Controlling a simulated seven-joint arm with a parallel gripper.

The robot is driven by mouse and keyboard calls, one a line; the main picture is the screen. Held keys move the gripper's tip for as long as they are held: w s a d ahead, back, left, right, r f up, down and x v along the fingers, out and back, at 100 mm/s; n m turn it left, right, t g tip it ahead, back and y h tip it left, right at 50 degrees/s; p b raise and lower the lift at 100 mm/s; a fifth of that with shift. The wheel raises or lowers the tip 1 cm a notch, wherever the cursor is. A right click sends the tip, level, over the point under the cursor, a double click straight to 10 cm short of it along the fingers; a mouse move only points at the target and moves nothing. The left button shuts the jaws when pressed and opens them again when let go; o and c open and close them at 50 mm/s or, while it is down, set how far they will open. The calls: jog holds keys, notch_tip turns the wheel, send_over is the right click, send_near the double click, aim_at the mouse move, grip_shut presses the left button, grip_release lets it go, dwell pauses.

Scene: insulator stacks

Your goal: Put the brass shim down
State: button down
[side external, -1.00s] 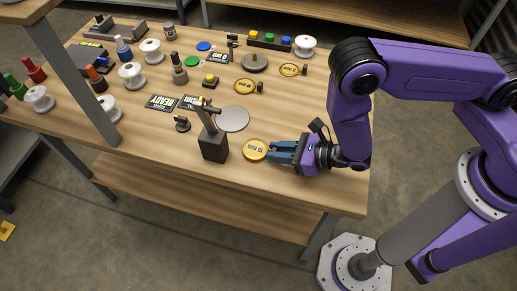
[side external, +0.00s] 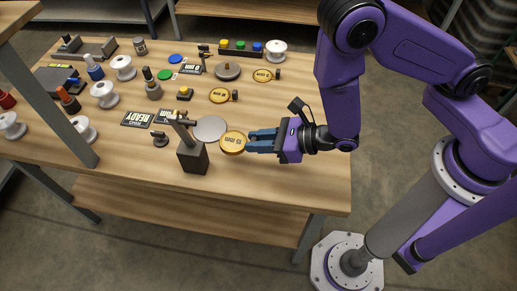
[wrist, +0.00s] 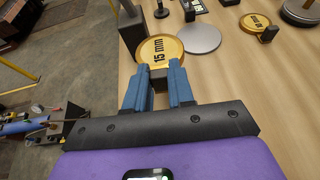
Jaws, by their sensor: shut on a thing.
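The brass shim (side external: 233,142) is a gold disc marked "15 mm", with a dark tab. My gripper (side external: 250,142) is shut on this tab, and the disc sticks out beyond the blue fingers. In the wrist view, the shim (wrist: 160,49) lies ahead of the fingertips (wrist: 159,74), its tab between them. The shim appears to be held above the table, near its front right part; the exact height is unclear. Two similar gold discs rest on the table, one nearer (side external: 220,95) and one farther back (side external: 263,75).
A dark block with a tilted post (side external: 192,158) stands just left of the shim. A grey round plate (side external: 210,129) is behind it. Labels, spools and buttons crowd the left and back of the table. The wood (side external: 310,165) right of my gripper is bare.

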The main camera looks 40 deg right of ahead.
jog(key=w+d+r+m+t+h, duration=0.1)
jog(key=w+d+r+m+h, duration=0.1)
jog(key=d, duration=0.7)
jog(key=w+d+r+m+t+h, duration=0.1)
jog(key=w+d+r+m+h, duration=0.2)
jog(key=d, duration=0.6)
jog(key=w+d+r+m+t+h, duration=0.1)
jog(key=w+d+r+m+h, duration=0.2)
jog(key=w+d, duration=0.3)
jog(key=d+r+h, duration=0.1)
jog(key=d, duration=0.3)
jog(key=shift+w+r, duration=0.2)
jog(key=shift+r, duration=0.15)
